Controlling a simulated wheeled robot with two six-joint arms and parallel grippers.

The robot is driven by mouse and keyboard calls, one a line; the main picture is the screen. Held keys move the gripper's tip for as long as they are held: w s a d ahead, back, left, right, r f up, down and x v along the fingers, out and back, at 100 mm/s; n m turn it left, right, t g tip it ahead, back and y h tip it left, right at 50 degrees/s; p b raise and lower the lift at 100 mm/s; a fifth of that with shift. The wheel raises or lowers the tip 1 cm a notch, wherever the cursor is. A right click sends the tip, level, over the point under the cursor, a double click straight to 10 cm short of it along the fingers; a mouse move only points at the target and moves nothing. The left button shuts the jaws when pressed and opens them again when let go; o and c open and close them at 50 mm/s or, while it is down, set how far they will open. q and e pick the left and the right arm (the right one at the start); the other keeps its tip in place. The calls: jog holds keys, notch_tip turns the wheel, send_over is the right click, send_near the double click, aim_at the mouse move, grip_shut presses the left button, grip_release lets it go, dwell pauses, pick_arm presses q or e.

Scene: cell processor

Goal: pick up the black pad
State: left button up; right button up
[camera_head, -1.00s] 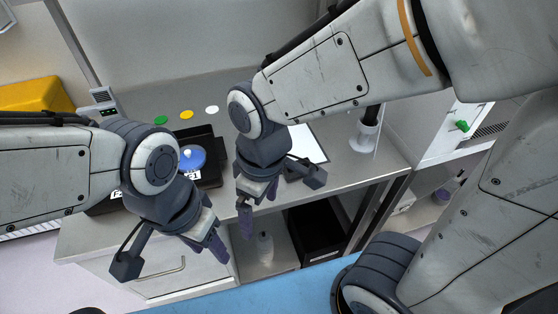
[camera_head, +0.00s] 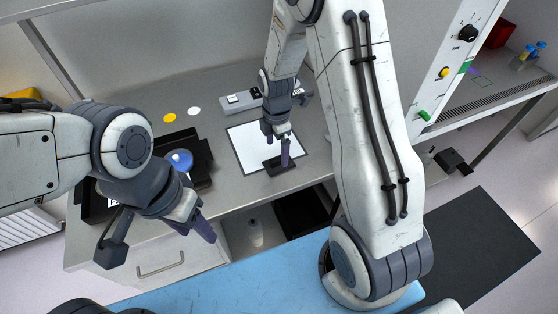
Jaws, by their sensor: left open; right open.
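A small flat black pad (camera_head: 284,168) lies on the grey counter at the front edge of a white sheet (camera_head: 248,150). My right gripper (camera_head: 277,147) points down just above the pad, with its fingers apart and nothing between them. A fingertip overlaps the pad in the picture, and I cannot tell whether they touch. My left gripper (camera_head: 193,229) is open and empty, near the counter's front edge at the left, away from the pad.
A black tray (camera_head: 205,160) with a round blue item (camera_head: 180,160) stands left on the counter. A grey device (camera_head: 240,101) lies behind the sheet. Yellow (camera_head: 170,117) and white (camera_head: 194,111) discs lie at the back. A cabinet (camera_head: 455,70) stands to the right.

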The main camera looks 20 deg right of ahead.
aim_at(278, 158)
jog(key=shift+f+p, duration=0.35)
jog(key=shift+f, duration=0.25)
notch_tip(278, 158, down, 3)
jog(key=shift+s+d+f+p, duration=0.1)
jog(key=shift+f+p, duration=0.05)
jog(key=shift+p, duration=0.45)
jog(key=shift+f, duration=0.45)
jog(key=c, duration=1.3)
jog(key=shift+r, duration=0.2)
